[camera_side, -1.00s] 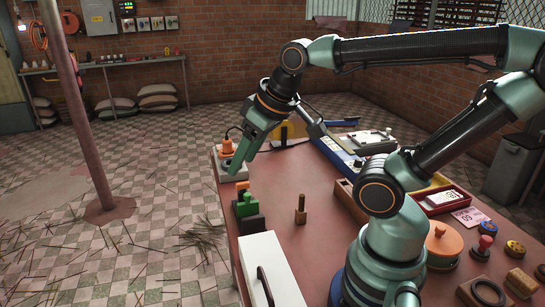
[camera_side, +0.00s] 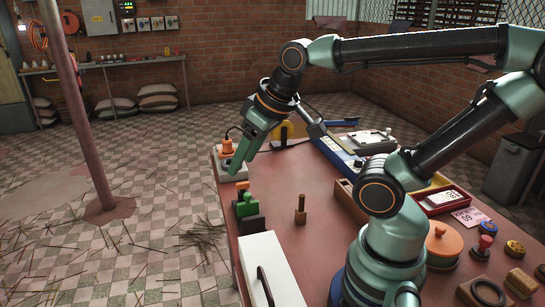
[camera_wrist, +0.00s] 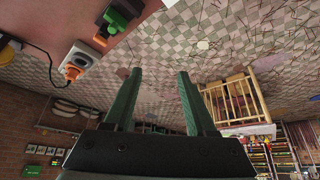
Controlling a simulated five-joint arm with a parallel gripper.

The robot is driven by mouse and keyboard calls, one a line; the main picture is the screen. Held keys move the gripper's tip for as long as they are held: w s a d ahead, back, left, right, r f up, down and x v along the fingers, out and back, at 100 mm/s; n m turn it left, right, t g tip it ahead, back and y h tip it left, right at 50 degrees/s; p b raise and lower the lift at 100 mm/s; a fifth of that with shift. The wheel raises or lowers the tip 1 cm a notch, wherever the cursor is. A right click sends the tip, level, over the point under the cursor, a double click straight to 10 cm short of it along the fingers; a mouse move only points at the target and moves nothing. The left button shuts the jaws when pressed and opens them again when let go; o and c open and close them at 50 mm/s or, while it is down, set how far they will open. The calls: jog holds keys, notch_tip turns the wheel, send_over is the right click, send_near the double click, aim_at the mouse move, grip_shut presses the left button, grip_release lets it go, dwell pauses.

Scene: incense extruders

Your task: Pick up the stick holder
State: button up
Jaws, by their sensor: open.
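My gripper (camera_side: 240,165) hangs over the far left corner of the red-brown table, above the grey box with the orange plug and behind the green and black blocks. In the wrist view its two green fingers (camera_wrist: 160,72) are spread apart with nothing between them. A small upright wooden piece (camera_side: 300,210) stands alone near the table's middle, to the right of and nearer than my gripper. It may be the stick holder, but I cannot tell for sure. The wrist view does not show it.
Green and black blocks (camera_side: 246,210) stand at the table's left edge beside a grey box with an orange plug (camera_side: 227,147). A white case (camera_side: 272,265) with a dark handle lies in front. Trays and round tools (camera_side: 444,245) fill the right side. Tabletop around the wooden piece is clear.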

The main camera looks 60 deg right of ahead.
dwell(0.3)
jog(key=shift+o, duration=1.1)
jog(key=m+g, duration=0.6)
jog(key=m, duration=0.5)
send_over(304, 195)
notch_tip(304, 195, down, 12)
jog(key=shift+r, duration=0.15)
jog(key=shift+s+f, duration=0.1)
jog(key=shift+f, duration=0.2)
notch_tip(304, 195, down, 6)
jog(key=shift+r, duration=0.15)
jog(key=shift+w+a+f, duration=0.1)
jog(key=shift+w+f, duration=0.05)
jog(key=shift+f, duration=1.35)
jog(key=shift+w+f, duration=0.15)
jog(key=shift+f, duration=1.35)
